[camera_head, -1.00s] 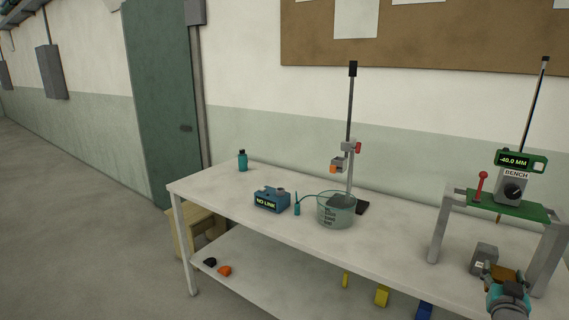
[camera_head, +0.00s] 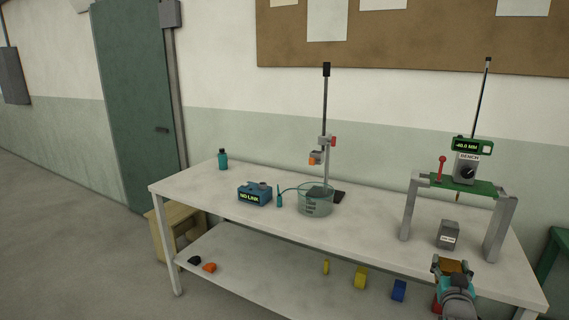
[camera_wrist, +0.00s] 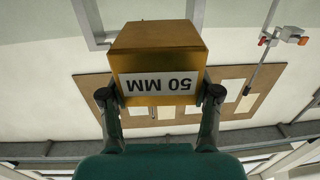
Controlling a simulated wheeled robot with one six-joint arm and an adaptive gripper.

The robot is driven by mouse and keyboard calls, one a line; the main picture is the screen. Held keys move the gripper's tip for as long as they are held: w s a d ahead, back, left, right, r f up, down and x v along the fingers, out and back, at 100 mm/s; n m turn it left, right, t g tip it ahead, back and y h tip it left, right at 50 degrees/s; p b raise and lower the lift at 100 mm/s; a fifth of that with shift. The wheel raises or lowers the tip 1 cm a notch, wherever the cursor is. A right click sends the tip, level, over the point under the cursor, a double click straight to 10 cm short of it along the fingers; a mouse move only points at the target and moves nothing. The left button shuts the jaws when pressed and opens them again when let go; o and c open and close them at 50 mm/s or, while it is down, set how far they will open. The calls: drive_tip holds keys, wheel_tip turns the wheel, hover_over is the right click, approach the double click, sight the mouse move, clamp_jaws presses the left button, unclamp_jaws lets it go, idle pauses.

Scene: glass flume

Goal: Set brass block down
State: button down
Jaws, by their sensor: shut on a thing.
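The brass block (camera_wrist: 155,50) carries a label reading "50 MM", upside down in the wrist view. My gripper (camera_wrist: 158,95) is shut on it, one finger on each side. In the head view the brass block (camera_head: 453,266) shows in my gripper (camera_head: 452,272) at the front edge of the bench, low at the right. From the head view I cannot tell whether the block touches the bench (camera_head: 370,240).
A grey labelled block (camera_head: 448,234) stands under the green-topped gauge stand (camera_head: 465,185), whose display reads -40.0 MM. A glass beaker (camera_head: 316,202), a blue "NO LINK" box (camera_head: 254,194) and a bottle (camera_head: 223,160) stand left. The bench between beaker and stand is clear.

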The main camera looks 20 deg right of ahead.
drive_tip(key=w+a+f+n+t+y, duration=0.2)
drive_tip(key=w+a+f+n+y, duration=0.15)
drive_tip(key=a+f, duration=0.75)
drive_tip(key=w+a+f+n+t+y, duration=0.2)
drive_tip(key=w+a+f+y, duration=0.25)
drive_tip(key=a+f, duration=0.7)
drive_tip(key=s+a+f+n+y, duration=0.1)
drive_tip(key=s+a+f+y, duration=0.1)
drive_tip(key=s+a+f, duration=0.2)
drive_tip(key=s+a+f+n+t+y, duration=0.1)
drive_tip(key=s+a+f, duration=0.3)
drive_tip(key=a+f, duration=0.7)
drive_tip(key=a+n+y, duration=0.1)
drive_tip(key=a, duration=0.5)
drive_tip(key=shift+s+y, duration=0.15)
drive_tip(key=shift+y, duration=0.25)
drive_tip(key=shift+a+n, duration=0.1)
drive_tip(key=shift+n, duration=0.15)
